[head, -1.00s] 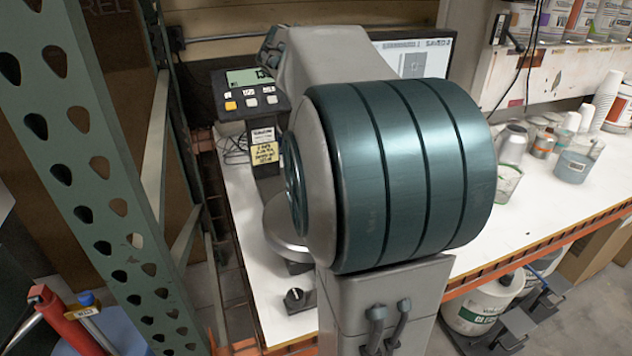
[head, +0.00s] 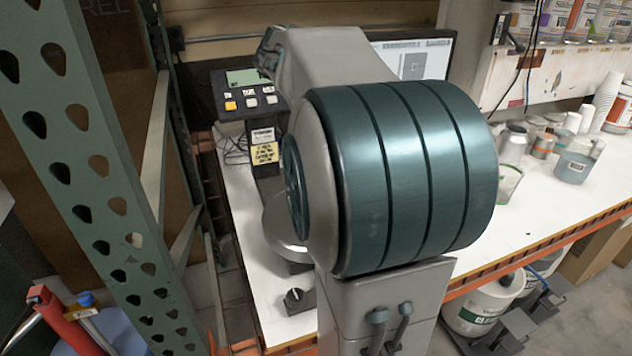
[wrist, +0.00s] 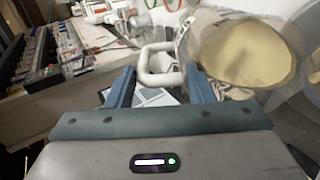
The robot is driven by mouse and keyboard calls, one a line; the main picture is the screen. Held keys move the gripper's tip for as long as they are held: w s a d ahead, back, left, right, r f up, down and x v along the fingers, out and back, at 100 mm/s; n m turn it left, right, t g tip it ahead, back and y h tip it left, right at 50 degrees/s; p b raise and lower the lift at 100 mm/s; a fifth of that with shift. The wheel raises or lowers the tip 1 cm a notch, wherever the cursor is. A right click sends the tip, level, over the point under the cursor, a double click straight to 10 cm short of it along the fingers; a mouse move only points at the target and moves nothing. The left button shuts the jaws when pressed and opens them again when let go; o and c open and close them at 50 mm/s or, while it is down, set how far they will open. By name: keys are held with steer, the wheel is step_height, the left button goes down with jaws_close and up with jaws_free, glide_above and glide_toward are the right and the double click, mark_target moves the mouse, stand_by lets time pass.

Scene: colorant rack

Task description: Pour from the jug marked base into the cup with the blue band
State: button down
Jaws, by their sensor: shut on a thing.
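My gripper (wrist: 160,88) shows in the wrist view, with its two blue fingers on either side of a white handle (wrist: 158,64). It is shut on this handle, which belongs to a clear jug (wrist: 196,28) holding tan liquid (wrist: 245,50). I cannot read a marking on the jug or tell how far it is tilted. My arm hides the gripper and this jug in the head view. I cannot make out a cup with a blue band in either view.
A clear cup with a green band (head: 508,181), a grey-blue labelled container (head: 573,167) and stacked white cups (head: 607,92) stand on the right of the white bench (head: 545,205). A device with a green display (head: 247,78) stands at left. A green perforated post (head: 85,150) rises nearer.

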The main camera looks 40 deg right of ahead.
steer(key=shift+r, duration=0.15)
stand_by(0.6)
steer(key=d+f+y+p, duration=0.2)
steer(key=p, duration=0.1)
steer(key=d+f+y+p, duration=0.1)
steer(key=shift+s+d+t+p, duration=0.25)
steer(key=shift+t+p, duration=0.1)
steer(key=shift+t, duration=0.05)
steer(key=shift+a, duration=0.15)
steer(key=d+f+y+p, duration=0.1)
steer(key=d+p, duration=0.1)
steer(key=p, duration=0.1)
steer(key=d+f+y+p, duration=0.1)
steer(key=d+y+p, duration=0.1)
steer(key=p, duration=0.1)
steer(key=s+d+f+y+p, duration=0.1)
steer(key=d+p, duration=0.1)
steer(key=p, duration=0.1)
steer(key=shift+t+y, duration=0.3)
steer(key=shift+d+f+y, duration=1.7)
steer(key=shift+f, duration=0.3)
steer(key=shift+t, duration=0.3)
steer(key=shift+s+r, duration=0.15)
steer(key=shift+r, duration=1.1)
steer(key=shift+s+r, duration=0.15)
steer(key=shift+r, duration=1.1)
